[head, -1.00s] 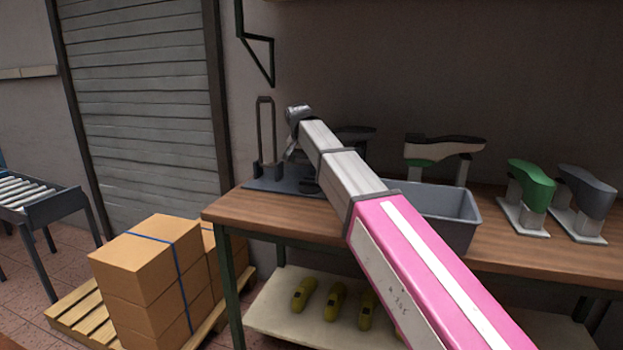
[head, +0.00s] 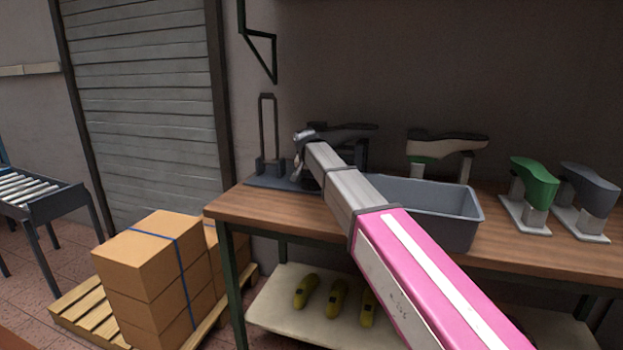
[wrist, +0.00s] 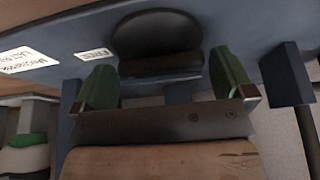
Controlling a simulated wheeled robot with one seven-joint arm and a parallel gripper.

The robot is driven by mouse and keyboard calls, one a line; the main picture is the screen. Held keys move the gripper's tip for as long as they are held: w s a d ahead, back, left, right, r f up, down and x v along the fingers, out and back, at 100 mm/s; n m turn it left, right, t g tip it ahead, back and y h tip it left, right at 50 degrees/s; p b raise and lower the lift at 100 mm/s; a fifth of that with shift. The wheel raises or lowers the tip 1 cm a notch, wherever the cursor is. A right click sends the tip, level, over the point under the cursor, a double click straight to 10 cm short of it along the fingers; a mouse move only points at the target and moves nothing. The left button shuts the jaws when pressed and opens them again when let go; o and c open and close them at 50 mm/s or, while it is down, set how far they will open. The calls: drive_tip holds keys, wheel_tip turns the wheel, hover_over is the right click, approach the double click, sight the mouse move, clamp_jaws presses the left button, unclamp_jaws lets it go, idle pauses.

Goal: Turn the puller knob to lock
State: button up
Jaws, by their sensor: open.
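The last puller has a blue-grey base (head: 262,182) at the left end of the bench and a tall dark frame (head: 268,130) rising from it. In the wrist view, a dark rounded knob (wrist: 158,45) sits on its blue-grey surface. A small white FREE label (wrist: 93,53) and a larger label (wrist: 28,58) lie left of the knob. My gripper (wrist: 163,72) is open, with one green finger toward each side of the knob; contact cannot be told. In the head view my gripper (head: 300,155) is over the base, and the knob is hidden.
A dark last (head: 345,132) stands behind my arm. Strapped boxes (head: 150,260) stand at lower left.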

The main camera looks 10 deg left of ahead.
drive_tip(key=c, duration=0.6)
drive_tip(key=n+y, duration=0.1)
drive_tip(key=n, duration=0.1)
drive_tip(key=n+y, duration=0.1)
drive_tip(key=n, duration=0.1)
drive_tip(key=shift+d+n, duration=0.2)
drive_tip(key=shift+n, duration=0.2)
drive_tip(key=n, duration=0.2)
drive_tip(key=n+g+y, duration=0.1)
drive_tip(key=n, duration=0.1)
drive_tip(key=shift+w+d+n+y, duration=0.1)
drive_tip(key=shift+w+n+y, duration=0.05)
drive_tip(key=shift+n+y, duration=0.15)
drive_tip(key=n, duration=0.2)
drive_tip(key=n+g+y, duration=0.1)
drive_tip(key=n, duration=0.1)
drive_tip(key=shift+w+g, duration=0.15)
drive_tip(key=shift+g, duration=0.15)
drive_tip(key=shift+d+n+g, duration=0.1)
drive_tip(key=shift+n+g, duration=0.7)
drive_tip(key=shift+n, duration=1.4)
